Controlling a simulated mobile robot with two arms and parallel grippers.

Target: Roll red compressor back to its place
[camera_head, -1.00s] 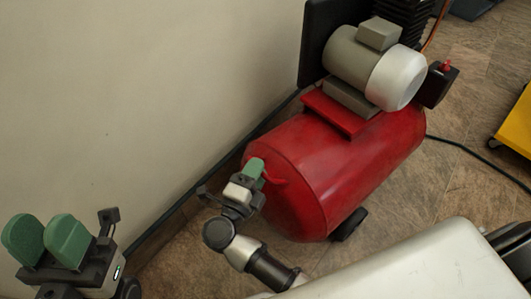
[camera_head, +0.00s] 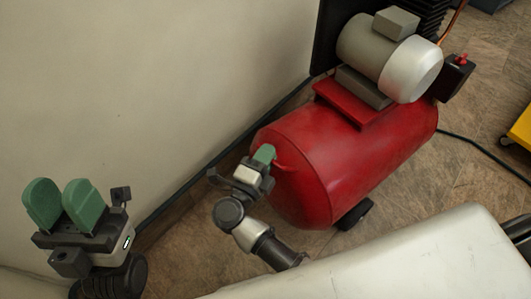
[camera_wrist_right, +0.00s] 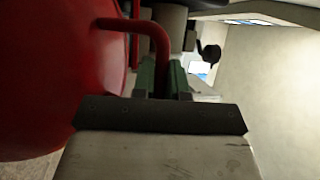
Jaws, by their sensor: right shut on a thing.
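The red compressor (camera_head: 345,165) stands on the floor beside the wall, with a grey and silver motor (camera_head: 390,55) on top and a dark wheel (camera_head: 353,214) at its lower side. My right gripper (camera_head: 264,155) is at the near end of the tank, shut on the compressor's red handle (camera_head: 286,169). In the right wrist view the handle (camera_wrist_right: 150,32) curves from the tank (camera_wrist_right: 50,80) down between the green fingers (camera_wrist_right: 162,78). My left gripper (camera_head: 63,207) is at the lower left, its two green fingers apart and empty.
The plain wall (camera_head: 150,80) runs along the left side of the compressor. A dark cable (camera_head: 485,153) lies on the tiled floor to the right. A yellow object (camera_head: 521,128) stands at the right edge.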

